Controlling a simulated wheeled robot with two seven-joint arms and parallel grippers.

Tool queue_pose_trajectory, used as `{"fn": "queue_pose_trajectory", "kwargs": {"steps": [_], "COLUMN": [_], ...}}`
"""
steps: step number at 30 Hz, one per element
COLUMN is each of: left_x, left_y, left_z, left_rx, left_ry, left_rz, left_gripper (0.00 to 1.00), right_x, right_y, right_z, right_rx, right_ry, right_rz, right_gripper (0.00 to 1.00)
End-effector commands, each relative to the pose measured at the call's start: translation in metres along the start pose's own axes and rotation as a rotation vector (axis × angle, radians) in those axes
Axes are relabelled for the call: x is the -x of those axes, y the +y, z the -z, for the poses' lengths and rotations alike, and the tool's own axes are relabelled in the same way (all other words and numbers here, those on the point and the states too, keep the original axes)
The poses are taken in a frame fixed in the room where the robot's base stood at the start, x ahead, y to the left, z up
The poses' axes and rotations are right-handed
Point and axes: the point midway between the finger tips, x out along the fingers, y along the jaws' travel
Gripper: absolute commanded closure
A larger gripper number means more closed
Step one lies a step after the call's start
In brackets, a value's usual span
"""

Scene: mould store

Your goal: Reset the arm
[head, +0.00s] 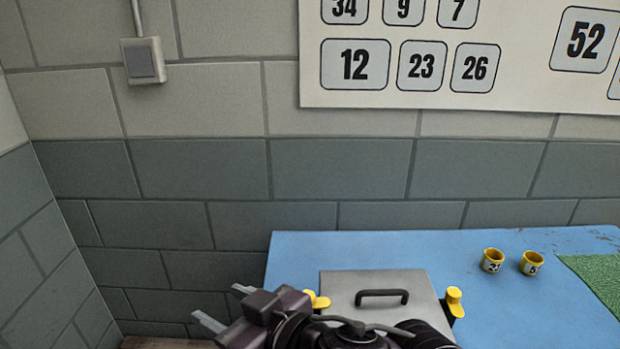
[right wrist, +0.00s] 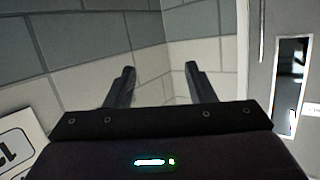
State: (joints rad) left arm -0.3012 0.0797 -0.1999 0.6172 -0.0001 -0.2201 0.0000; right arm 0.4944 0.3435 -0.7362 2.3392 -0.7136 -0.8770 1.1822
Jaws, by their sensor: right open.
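My right gripper (head: 226,307) is in the lower middle of the head view, in front of the blue table's left side. Its two fingers are spread apart with nothing between them. In the right wrist view the open fingers (right wrist: 160,86) point towards a bare corner of the block walls. My left gripper is not in view.
A blue table (head: 350,249) holds a grey lidded box (head: 340,287) with a black handle and yellow clamps (head: 454,300). Two yellow numbered cups (head: 492,261) (head: 532,263) and a green mat (head: 598,275) are at right. A number board (head: 400,98) hangs on the wall.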

Motion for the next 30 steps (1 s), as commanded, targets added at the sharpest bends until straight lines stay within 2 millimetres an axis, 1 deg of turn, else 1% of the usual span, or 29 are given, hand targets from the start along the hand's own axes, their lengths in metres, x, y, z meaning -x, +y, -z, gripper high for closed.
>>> {"fn": "queue_pose_trajectory", "kwargs": {"steps": [1,2,3,5,6,8,9,11,12,15,18,21,26,27,30], "left_x": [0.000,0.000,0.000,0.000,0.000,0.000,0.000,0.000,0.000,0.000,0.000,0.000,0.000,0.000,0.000], "left_y": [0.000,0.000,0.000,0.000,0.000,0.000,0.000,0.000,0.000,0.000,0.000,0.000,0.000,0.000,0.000], "left_z": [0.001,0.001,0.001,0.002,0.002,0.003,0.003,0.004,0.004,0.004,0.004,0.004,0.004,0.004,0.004], "left_rx": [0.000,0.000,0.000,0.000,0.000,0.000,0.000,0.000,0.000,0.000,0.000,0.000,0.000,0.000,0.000], "left_ry": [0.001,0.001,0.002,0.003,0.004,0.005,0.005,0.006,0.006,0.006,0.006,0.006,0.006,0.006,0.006], "left_rz": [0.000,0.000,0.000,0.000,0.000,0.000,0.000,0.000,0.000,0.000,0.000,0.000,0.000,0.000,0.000], "left_gripper": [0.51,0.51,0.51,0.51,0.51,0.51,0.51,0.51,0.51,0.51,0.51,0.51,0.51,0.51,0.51], "right_x": [0.004,0.007,0.012,0.021,0.029,0.044,0.056,0.075,0.088,0.119,0.146,0.171,0.210,0.214,0.196], "right_y": [0.018,0.030,0.048,0.073,0.089,0.112,0.125,0.140,0.147,0.157,0.157,0.154,0.143,0.142,0.152], "right_z": [-0.007,-0.011,-0.019,-0.037,-0.052,-0.080,-0.101,-0.134,-0.155,-0.200,-0.235,-0.265,-0.305,-0.315,-0.342], "right_rx": [-0.046,-0.065,-0.088,-0.126,-0.152,-0.191,-0.218,-0.256,-0.279,-0.327,-0.367,-0.403,-0.458,-0.467,-0.464], "right_ry": [-0.001,-0.007,-0.022,-0.062,-0.100,-0.175,-0.233,-0.329,-0.391,-0.533,-0.652,-0.758,-0.910,-0.938,-0.941], "right_rz": [-0.067,-0.111,-0.171,-0.260,-0.319,-0.401,-0.452,-0.514,-0.547,-0.601,-0.628,-0.640,-0.642,-0.639,-0.634], "right_gripper": [0.51,0.51,0.51,0.51,0.51,0.51,0.51,0.51,0.51,0.51,0.51,0.51,0.51,0.51,0.51]}}
